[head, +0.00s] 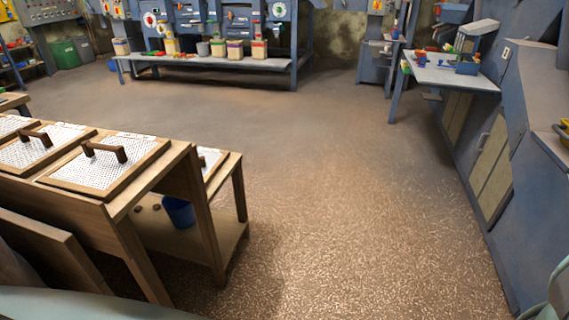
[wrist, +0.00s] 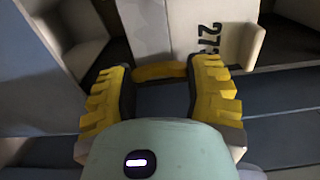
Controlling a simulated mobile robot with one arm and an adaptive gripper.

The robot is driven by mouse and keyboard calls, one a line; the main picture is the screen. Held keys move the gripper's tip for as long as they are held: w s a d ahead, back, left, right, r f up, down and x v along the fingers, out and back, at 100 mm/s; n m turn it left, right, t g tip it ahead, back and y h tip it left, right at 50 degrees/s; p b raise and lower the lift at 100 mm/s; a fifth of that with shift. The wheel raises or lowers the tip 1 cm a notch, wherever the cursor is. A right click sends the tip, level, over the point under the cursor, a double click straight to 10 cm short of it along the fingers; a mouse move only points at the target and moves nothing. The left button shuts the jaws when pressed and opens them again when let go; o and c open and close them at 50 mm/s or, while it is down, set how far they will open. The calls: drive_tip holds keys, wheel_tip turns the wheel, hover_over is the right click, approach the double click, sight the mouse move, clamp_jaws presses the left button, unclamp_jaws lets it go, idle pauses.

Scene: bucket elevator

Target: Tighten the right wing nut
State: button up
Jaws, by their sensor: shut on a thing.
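My gripper (wrist: 164,82) shows in the wrist view, its two ridged yellow fingers spread apart on either side of a yellow bar-like piece. That piece, seemingly the right wing nut (wrist: 159,71), spans the gap between the fingertips, and the gripper is shut on it. In the head view neither the gripper nor the nut can be made out for sure.
In the head view a blue machine wall (head: 530,130) runs down the right side. A wooden table (head: 125,205) with lidded sieve trays stands at left, a blue bucket (head: 180,212) under it. A blue-grey bench (head: 455,75) stands at back right. The middle floor is clear.

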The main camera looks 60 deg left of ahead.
drive_tip(key=o, duration=0.9)
drive_tip(key=shift+s+a, duration=0.1)
drive_tip(key=v, duration=1.1)
drive_tip(key=shift+s+a, duration=0.2)
drive_tip(key=shift+a, duration=0.1)
drive_tip(key=shift+r, duration=0.1)
